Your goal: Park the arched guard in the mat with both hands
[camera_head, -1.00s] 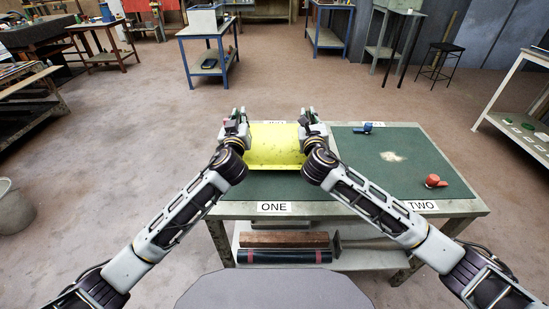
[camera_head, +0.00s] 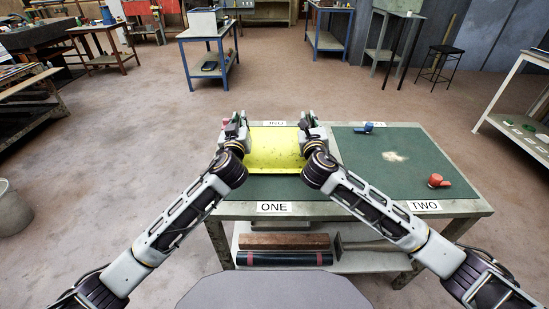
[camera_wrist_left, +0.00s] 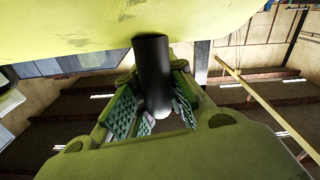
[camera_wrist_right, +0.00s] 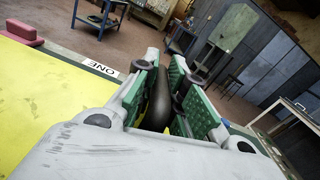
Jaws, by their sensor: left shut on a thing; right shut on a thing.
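The yellow arched guard (camera_head: 275,150) is between my two grippers over the left part of the green table top, marked ONE. My left gripper (camera_head: 236,122) is shut on a black handle at the guard's left end; the handle (camera_wrist_left: 152,75) shows between its green pads in the left wrist view. My right gripper (camera_head: 310,122) is shut on the black handle (camera_wrist_right: 160,100) at the right end, seen in the right wrist view.
A blue fitting (camera_head: 364,128) lies at the back of the right part, a red one (camera_head: 438,180) at its right side. A red object (camera_wrist_right: 38,32) stands beyond the guard. A lower shelf (camera_head: 345,260) holds bars and a dark roll.

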